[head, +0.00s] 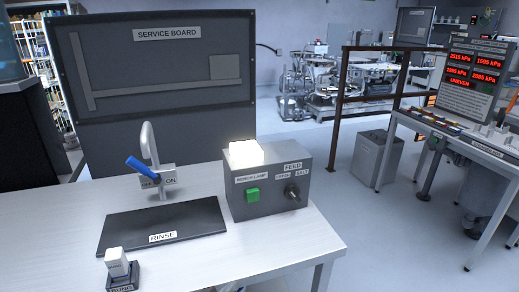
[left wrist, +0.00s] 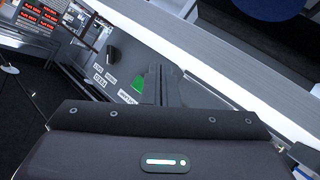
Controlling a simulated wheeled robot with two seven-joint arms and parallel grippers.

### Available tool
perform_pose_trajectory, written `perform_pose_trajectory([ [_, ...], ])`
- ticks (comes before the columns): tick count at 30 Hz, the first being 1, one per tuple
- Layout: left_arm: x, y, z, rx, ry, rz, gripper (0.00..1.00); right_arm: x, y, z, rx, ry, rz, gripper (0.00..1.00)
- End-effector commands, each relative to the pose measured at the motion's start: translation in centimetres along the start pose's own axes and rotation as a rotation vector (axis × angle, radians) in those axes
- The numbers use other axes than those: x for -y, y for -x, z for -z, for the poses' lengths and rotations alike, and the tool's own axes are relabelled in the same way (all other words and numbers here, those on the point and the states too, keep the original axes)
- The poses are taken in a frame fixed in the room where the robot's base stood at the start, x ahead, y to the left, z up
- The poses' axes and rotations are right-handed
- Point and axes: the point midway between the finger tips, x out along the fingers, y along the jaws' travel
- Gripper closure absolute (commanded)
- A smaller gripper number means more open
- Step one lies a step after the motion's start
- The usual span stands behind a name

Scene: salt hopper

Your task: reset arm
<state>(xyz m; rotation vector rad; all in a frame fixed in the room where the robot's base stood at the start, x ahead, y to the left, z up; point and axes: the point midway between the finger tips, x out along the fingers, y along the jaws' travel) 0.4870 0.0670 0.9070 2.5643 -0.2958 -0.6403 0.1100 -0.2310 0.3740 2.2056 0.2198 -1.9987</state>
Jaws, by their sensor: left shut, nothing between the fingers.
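My left gripper (left wrist: 161,85) shows in the left wrist view, its dark body filling the lower part and its grey fingers together with nothing between them. Beyond the fingertips is the grey feed box with its green button (left wrist: 138,82) and black knob (left wrist: 113,54), seen tilted. I cannot tell the gap between fingers and box. In the head view the feed box (head: 267,203) stands on the white bench, with a lit bench lamp (head: 246,152) on top. No clear part of my left gripper shows in the head view. My right gripper is in neither view.
On the bench (head: 60,215) stand a tap (head: 152,155) with a blue lever, a dark rinse mat (head: 135,222), and a small dark holder (head: 123,277) with a white block. The service board (head: 155,60) rises behind. A railing and pressure display (head: 475,75) are at right.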

Motion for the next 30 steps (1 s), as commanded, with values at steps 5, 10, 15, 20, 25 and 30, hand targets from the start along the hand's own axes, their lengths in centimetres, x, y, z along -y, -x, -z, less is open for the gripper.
perform_pose_trajectory([
  [5, 4.5, 3.7, -2.2, 0.212, -0.141, 0.175, 1.0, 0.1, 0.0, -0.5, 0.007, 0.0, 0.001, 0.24],
  [10, 7.9, 7.8, -4.2, 0.418, -0.258, 0.285, 1.0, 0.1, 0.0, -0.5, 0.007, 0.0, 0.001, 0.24],
  [15, 10.1, 11.5, -5.6, 0.589, -0.338, 0.347, 1.0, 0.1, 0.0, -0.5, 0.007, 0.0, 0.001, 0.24],
  [20, 11.5, 15.0, -6.6, 0.737, -0.398, 0.383, 1.0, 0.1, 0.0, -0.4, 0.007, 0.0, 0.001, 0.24],
  [25, 13.3, 14.8, -8.8, 0.811, -0.419, 0.393, 1.0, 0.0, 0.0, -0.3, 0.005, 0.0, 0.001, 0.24],
  [30, 15.5, 12.2, -11.8, 0.824, -0.416, 0.393, 1.0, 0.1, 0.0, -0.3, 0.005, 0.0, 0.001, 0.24],
])
